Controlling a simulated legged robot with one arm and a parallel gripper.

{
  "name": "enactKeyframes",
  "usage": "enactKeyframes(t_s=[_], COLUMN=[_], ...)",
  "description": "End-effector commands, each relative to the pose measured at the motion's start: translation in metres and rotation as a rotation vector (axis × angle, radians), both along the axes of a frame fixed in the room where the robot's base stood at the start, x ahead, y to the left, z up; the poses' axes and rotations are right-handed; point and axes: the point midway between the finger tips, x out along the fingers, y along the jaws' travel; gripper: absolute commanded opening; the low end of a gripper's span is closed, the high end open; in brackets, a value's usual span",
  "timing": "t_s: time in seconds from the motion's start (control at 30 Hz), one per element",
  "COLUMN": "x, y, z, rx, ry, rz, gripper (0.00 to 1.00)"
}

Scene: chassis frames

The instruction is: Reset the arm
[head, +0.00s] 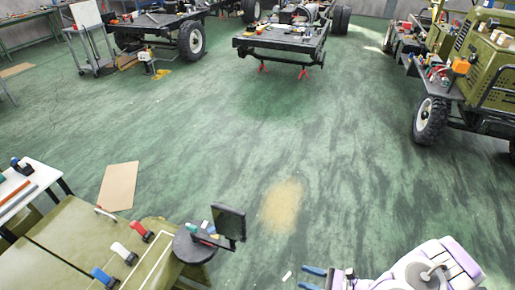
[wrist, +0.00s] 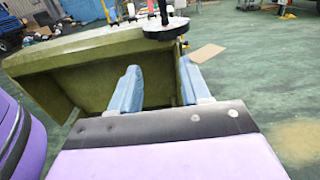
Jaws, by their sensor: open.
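My gripper (head: 312,277) shows at the bottom of the head view, with two blue fingers held apart and pointing left. My purple and white arm lies to the right of it. In the wrist view my gripper (wrist: 158,88) has its two blue fingers spread with nothing between them. Beyond the fingers is the olive-green bench or panel (wrist: 50,82), apart from them as far as I can tell. The gripper is empty.
The olive bench (head: 75,225) at bottom left holds several clamp-like tools. A round dark stool-like top (head: 193,246) stands beside it. A cardboard sheet (head: 118,186) lies on the floor. Chassis frames (head: 280,42) and a green truck (head: 485,60) stand behind.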

Motion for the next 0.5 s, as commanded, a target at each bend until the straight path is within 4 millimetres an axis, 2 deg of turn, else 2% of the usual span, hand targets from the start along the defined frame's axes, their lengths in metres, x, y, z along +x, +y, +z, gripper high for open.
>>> enactKeyframes(t_s=[0.27,0.5], x=[0.008,0.012], y=[0.005,0.025], z=[0.025,0.057], rx=[-0.022,-0.059], ry=[-0.057,-0.124], rz=[0.078,0.181], gripper=[0.47,0.47])
